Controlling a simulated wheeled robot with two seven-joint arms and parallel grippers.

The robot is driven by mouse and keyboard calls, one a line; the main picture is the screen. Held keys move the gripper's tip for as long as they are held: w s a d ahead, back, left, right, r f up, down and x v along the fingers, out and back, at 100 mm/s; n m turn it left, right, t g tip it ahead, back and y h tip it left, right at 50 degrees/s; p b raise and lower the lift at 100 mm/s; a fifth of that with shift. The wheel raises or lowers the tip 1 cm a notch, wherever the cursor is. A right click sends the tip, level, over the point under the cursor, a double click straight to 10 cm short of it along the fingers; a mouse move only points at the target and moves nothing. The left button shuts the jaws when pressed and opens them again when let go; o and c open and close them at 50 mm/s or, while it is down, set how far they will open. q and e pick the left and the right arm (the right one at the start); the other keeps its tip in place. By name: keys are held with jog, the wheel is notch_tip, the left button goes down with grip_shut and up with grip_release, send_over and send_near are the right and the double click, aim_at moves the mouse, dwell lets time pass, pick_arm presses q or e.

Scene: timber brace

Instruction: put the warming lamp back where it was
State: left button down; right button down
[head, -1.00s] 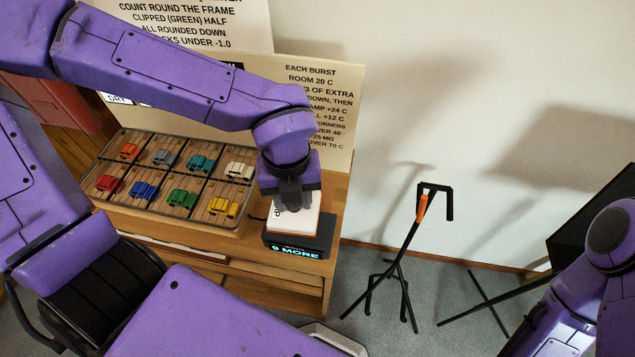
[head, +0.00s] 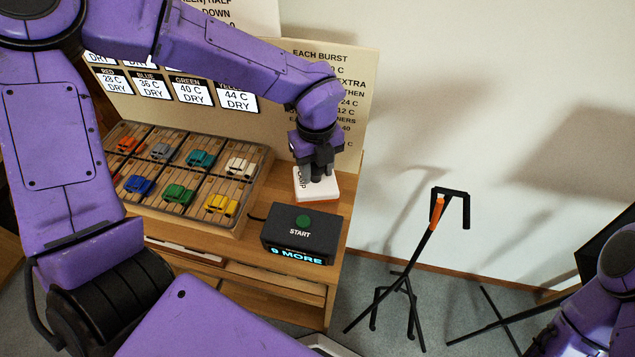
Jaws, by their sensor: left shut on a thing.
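The warming lamp, seen as a white block (head: 313,188) with dark lettering and an orange lower edge, is at the right end of the wooden bench (head: 340,205). My left gripper (head: 318,170) is shut on its top from above. I cannot tell whether the lamp touches the bench top.
A lettered board (head: 365,80) rises close behind. A black stand (head: 410,270) with an orange part is on the floor to the right, beyond the bench edge.

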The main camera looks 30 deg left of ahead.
aim_at(318, 178)
pick_arm(q)
jog(key=shift+a+f, duration=0.1)
jog(key=shift+f, duration=0.35)
jog(key=shift+w+f+b, duration=0.1)
jog(key=shift+f+b, duration=0.25)
jog(key=f+b, duration=0.1)
jog(key=f, duration=0.1)
jog(key=w+f+b, duration=0.1)
jog(key=f+b, duration=0.1)
jog(key=shift+a, duration=0.2)
jog(key=shift+w+f, duration=0.15)
jog(key=shift+w, duration=0.1)
jog(key=shift+s+d+r, duration=0.1)
jog(key=shift+s+r, duration=0.15)
jog(key=shift+r, duration=0.15)
jog(key=shift+f, duration=0.15)
jog(key=c, duration=0.7)
grip_release()
jog(key=shift+w, duration=0.15)
